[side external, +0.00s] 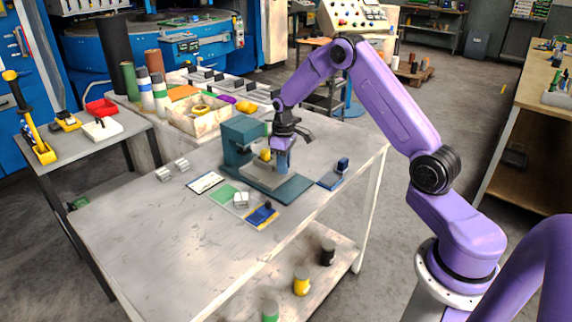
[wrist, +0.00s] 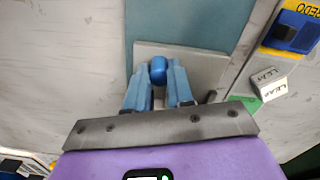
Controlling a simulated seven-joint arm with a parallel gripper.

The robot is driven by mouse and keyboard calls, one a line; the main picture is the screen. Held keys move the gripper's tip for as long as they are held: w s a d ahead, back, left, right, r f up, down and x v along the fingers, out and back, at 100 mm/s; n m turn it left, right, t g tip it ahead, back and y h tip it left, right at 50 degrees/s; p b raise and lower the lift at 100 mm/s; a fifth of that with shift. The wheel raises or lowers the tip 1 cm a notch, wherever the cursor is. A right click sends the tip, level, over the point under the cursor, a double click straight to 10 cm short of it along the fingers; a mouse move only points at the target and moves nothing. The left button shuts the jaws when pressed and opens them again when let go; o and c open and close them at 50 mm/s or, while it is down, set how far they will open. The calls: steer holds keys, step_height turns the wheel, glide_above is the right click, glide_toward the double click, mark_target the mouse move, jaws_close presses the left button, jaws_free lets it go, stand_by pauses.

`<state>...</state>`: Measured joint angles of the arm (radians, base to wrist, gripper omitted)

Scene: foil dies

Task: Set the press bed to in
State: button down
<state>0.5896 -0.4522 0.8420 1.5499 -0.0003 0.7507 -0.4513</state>
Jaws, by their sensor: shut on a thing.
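The teal press (side external: 236,140) stands on its teal base (side external: 292,192) on the worktable. Its grey bed plate (side external: 258,178) lies on the base; it also shows in the wrist view (wrist: 208,62). A round blue knob (wrist: 158,68) stands on the plate. My gripper (side external: 282,168) points down over the bed, beside the press head. In the wrist view my gripper's blue fingers (wrist: 157,82) are shut on the knob, one on each side. The fingers and arm hide part of the bed and the knob in the side view.
A yellow-edged pad with a blue block (side external: 262,214), white blocks (side external: 241,199) and a green pad (side external: 222,194) lie in front of the press. A white card (side external: 205,182) lies left, another blue-block pad (side external: 335,174) right. The table's front left is clear.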

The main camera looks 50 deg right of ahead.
steer(key=c, duration=1)
jaws_free()
steer(key=shift+r, duration=0.15)
step_height(320, 180, up, 17)
steer(key=shift+r, duration=0.15)
